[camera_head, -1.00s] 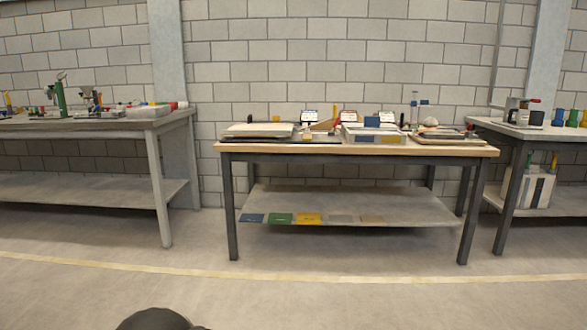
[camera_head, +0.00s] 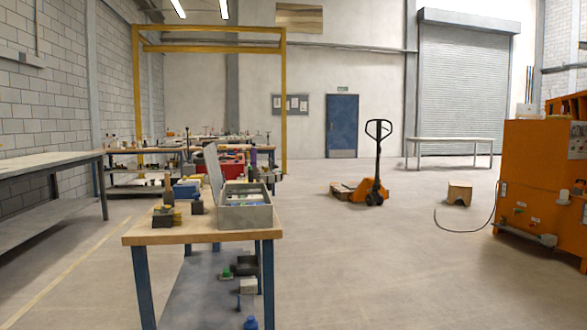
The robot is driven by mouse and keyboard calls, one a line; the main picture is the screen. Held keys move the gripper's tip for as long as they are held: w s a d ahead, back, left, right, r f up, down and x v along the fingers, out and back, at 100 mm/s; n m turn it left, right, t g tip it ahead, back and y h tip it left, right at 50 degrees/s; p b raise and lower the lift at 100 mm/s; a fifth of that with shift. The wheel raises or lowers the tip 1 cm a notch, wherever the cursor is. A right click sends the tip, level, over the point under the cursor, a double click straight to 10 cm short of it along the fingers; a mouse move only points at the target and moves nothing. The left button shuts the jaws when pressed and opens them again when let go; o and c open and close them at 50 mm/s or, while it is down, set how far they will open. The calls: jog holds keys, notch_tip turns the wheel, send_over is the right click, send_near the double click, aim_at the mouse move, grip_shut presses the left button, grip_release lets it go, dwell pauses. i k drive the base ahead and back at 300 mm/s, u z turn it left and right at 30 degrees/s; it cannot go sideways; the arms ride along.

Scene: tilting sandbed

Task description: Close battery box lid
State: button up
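A grey box (camera_head: 246,214) stands on the near end of a wooden-topped table with blue legs. Its lid (camera_head: 213,172) stands upright, open, along the box's left side. Light and coloured contents show inside the box, too small to make out. It looks like the battery box, though no label can be read. The box is some way ahead of me, left of the middle of the view. My gripper is not in view.
The table (camera_head: 150,237) also bears yellow and dark blocks (camera_head: 167,216) and a blue item (camera_head: 186,190). A pallet jack (camera_head: 374,180) stands farther back. An orange machine (camera_head: 540,180) with a trailing hose is at right. Floor right of the table is clear.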

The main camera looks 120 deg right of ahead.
aim_at(209, 153)
jog(key=z, duration=3.55)
jog(key=i, duration=1.65)
jog(key=z, duration=0.65)
jog(key=k, duration=0.8)
jog(key=u, duration=0.5)
